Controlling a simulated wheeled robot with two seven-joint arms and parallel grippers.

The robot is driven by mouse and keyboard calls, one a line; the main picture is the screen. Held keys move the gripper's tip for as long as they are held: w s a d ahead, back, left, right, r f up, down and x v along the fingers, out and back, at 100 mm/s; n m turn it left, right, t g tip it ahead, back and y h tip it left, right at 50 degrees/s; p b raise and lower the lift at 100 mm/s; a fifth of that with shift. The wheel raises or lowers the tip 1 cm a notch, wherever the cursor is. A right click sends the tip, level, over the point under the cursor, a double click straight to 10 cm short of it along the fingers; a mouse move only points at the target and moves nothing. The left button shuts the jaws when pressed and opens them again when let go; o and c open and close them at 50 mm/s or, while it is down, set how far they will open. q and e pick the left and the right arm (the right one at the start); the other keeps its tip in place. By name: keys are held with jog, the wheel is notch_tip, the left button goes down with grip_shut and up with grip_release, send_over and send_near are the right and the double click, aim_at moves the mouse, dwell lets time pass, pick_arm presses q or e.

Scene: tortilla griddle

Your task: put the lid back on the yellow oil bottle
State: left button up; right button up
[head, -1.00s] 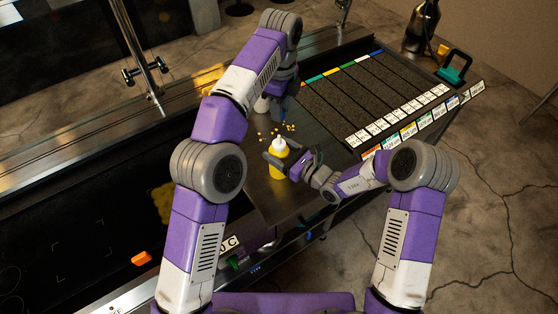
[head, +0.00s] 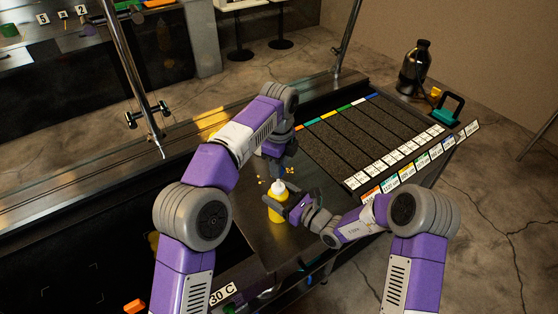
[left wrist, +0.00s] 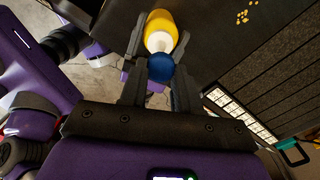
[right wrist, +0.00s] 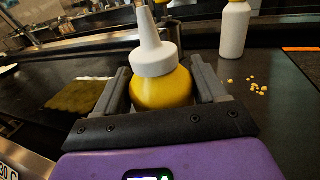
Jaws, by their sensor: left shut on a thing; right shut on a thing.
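The yellow oil bottle (head: 277,212) stands upright on the dark counter, with a white collar and a pointed white nozzle. My right gripper (head: 297,208) is shut around its body; the right wrist view shows the yellow bottle (right wrist: 162,92) between the fingers. My left gripper (head: 284,170) is above and behind the bottle in the head view. It is shut on a blue lid (left wrist: 160,68), which shows between its fingers in the left wrist view, in line with the bottle (left wrist: 160,25) beyond.
Yellow crumbs (right wrist: 257,86) lie on the counter beside the bottle. A white bottle (right wrist: 235,28) stands behind. A flat yellow patch (right wrist: 78,96) lies on the dark surface to the left. A rack of dark strips (head: 370,140) with labels fills the counter's right side.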

pick_arm(q)
jog(key=shift+f, duration=0.1)
dwell(0.4)
jog(key=shift+f, duration=0.8)
jog(key=shift+f, duration=0.65)
jog(key=o, duration=1.1)
jog(key=shift+c, duration=0.2)
jog(key=shift+r, duration=3.75)
